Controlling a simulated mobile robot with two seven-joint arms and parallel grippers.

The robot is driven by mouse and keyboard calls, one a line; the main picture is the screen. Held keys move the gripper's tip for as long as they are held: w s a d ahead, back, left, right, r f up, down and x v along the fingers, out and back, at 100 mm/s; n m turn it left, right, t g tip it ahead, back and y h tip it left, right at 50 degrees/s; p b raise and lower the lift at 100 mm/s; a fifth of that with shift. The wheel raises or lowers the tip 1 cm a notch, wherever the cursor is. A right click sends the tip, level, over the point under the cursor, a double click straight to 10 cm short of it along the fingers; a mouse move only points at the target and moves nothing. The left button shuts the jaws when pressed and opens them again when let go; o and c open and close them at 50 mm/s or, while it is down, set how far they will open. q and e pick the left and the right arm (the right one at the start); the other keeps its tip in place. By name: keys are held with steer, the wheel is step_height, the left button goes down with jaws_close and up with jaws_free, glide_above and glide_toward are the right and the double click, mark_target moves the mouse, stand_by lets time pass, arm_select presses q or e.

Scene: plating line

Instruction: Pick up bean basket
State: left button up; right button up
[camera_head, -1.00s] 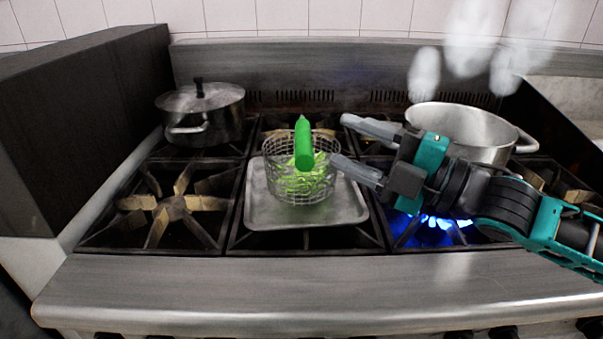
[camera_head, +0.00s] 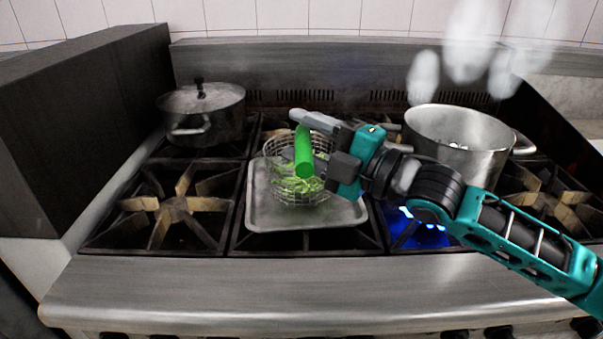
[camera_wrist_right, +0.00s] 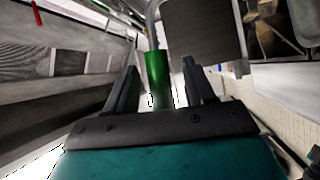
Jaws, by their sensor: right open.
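The bean basket (camera_head: 285,192) is a round wire basket with green beans inside. It stands on a metal tray (camera_head: 256,222) on the stove. Its green handle (camera_head: 304,152) points up and toward me. My right gripper (camera_head: 306,142) is at the handle, with one finger beyond it; the nearer finger is partly hidden. In the right wrist view the green handle (camera_wrist_right: 158,78) stands between the two open fingers (camera_wrist_right: 160,85), with gaps on both sides. My left gripper is not in view.
A steaming open pot (camera_head: 455,142) stands at the back right, close to my right arm. A lidded pot (camera_head: 202,112) stands at the back left. Blue flame (camera_head: 425,224) burns under my right arm. The front left burner (camera_head: 165,205) is bare.

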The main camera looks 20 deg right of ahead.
steer(key=shift+w+a, duration=0.15)
steer(key=shift+a, duration=0.05)
steer(key=shift+c, duration=0.3)
steer(key=c, duration=0.9)
steer(key=shift+r, duration=0.15)
jaws_close()
